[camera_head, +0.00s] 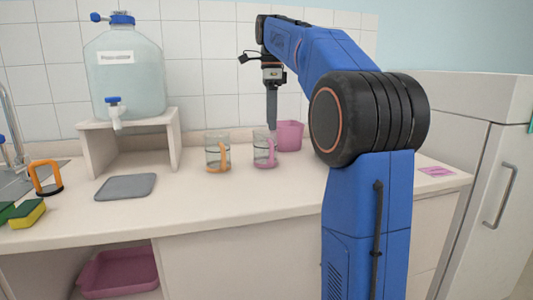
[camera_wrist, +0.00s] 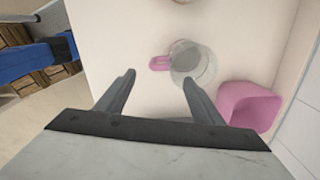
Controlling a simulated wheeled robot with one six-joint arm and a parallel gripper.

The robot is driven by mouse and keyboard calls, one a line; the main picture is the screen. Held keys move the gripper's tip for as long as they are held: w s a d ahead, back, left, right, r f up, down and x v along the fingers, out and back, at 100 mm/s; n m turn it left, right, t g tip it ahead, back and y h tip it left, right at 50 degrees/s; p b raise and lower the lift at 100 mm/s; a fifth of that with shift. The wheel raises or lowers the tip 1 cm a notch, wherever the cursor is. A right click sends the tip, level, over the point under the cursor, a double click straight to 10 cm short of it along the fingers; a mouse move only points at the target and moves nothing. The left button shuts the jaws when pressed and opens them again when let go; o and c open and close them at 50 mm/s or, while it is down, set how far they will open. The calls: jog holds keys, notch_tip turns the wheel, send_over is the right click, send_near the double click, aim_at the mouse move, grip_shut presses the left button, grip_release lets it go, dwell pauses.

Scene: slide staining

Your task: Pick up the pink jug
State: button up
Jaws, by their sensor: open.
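The pink jug (camera_head: 264,151) is a clear glass jug with a pink handle and pink base. It stands upright on the counter, between the orange-handled jug and the pink bin. In the wrist view the pink jug (camera_wrist: 192,63) is seen from above, its handle pointing left, beyond my fingertips. My gripper (camera_head: 271,122) points down close to the jug, partly in front of the pink bin. In the wrist view my gripper (camera_wrist: 158,75) is open with nothing between its fingers.
A similar jug with an orange handle (camera_head: 218,153) stands left of the pink jug. A pink bin (camera_head: 290,136) stands close on its right. A water tank (camera_head: 125,75) sits on a white stand (camera_head: 173,140) further left.

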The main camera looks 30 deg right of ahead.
aim_at(271, 153)
notch_tip(271, 153, down, 12)
jog(key=shift+w+f, duration=0.1)
jog(key=shift+f, duration=0.05)
jog(key=c, duration=1.3)
